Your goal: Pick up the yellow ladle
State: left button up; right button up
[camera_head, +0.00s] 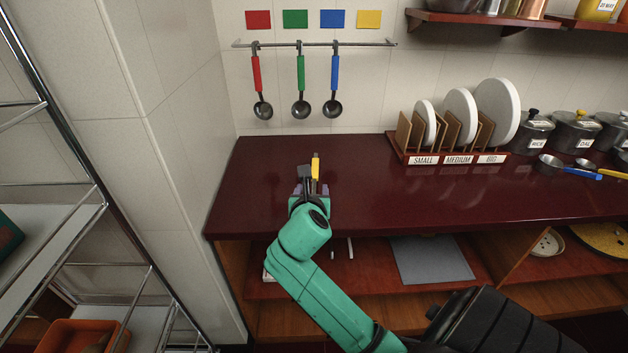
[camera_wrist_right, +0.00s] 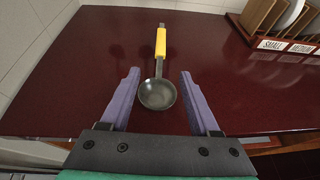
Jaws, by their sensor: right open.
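The yellow ladle lies on the dark red counter (camera_head: 400,200). Its yellow handle (camera_head: 316,168) shows just beyond my right gripper (camera_head: 312,185) in the head view, where the arm hides the bowl. In the right wrist view the whole ladle (camera_wrist_right: 158,85) shows, handle pointing away and dark bowl nearest me. My right gripper (camera_wrist_right: 157,90) is open, with one purple finger on each side of the ladle's bowl and lower stem. No contact between fingers and ladle shows. My left gripper is not in view.
Red, green and blue ladles (camera_head: 301,85) hang on a wall rail (camera_head: 315,44) below coloured squares. A plate rack (camera_head: 455,158) stands back right, with pots (camera_head: 575,132) and blue- and yellow-handled utensils (camera_head: 575,171) beyond. A wire shelf (camera_head: 90,220) stands left. The counter around the ladle is clear.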

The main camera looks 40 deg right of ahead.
aim_at(314, 176)
jog(key=x, duration=1.3)
jog(key=shift+w+d+f, duration=0.15)
jog(key=shift+d+f, duration=0.05)
jog(key=shift+f, duration=0.3)
jog(key=shift+r, duration=0.1)
grip_shut()
